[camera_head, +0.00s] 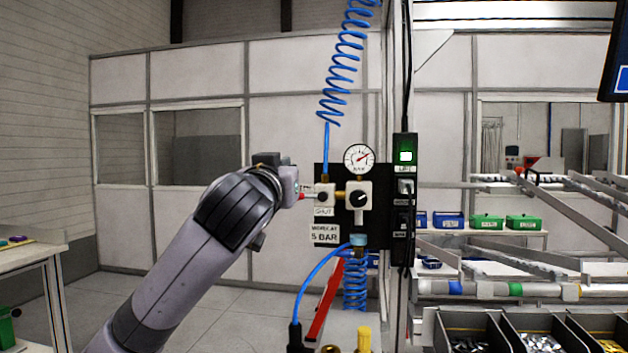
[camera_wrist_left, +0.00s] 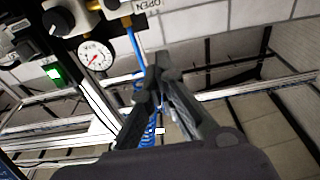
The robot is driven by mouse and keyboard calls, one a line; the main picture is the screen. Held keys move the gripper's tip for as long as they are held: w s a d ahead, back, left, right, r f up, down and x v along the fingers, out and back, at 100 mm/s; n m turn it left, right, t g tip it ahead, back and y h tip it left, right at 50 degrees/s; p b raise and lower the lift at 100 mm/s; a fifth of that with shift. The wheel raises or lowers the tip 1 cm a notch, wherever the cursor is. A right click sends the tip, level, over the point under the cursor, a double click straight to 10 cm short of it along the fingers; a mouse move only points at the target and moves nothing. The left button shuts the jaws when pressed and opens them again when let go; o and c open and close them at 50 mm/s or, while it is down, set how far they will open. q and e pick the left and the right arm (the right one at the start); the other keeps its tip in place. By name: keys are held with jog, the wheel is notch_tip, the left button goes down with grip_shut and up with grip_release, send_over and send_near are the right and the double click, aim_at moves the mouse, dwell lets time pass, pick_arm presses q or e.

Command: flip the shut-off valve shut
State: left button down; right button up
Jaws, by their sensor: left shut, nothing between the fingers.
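In the left wrist view the valve (camera_wrist_left: 112,4) is partly cut off at the top edge, beside an OPEN label (camera_wrist_left: 149,5). My left gripper (camera_head: 297,191) is right at the lever's outer end; I cannot tell whether they touch. In the left wrist view its fingers (camera_wrist_left: 160,68) are together and empty. My right gripper is not in view.
Right of the valve are the regulator (camera_head: 358,196) and the pressure gauge (camera_head: 359,158). A blue coiled hose (camera_head: 342,62) hangs above, and another blue hose (camera_head: 318,272) runs below. A black switch strip (camera_head: 404,205) with a green light stands to the right.

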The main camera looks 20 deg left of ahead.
pick_arm(q)
jog(key=r+p, duration=0.2)
jog(key=p, duration=0.3)
send_over(305, 196)
jog(key=s+a, duration=0.1)
jog(key=s, duration=0.1)
notch_tip(305, 196, down, 5)
jog(key=shift+r+p, duration=0.2)
jog(key=shift+p, duration=0.1)
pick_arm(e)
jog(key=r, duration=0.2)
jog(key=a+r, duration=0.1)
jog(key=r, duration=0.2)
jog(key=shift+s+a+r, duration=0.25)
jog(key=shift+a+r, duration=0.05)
pick_arm(q)
jog(key=shift+w, duration=0.1)
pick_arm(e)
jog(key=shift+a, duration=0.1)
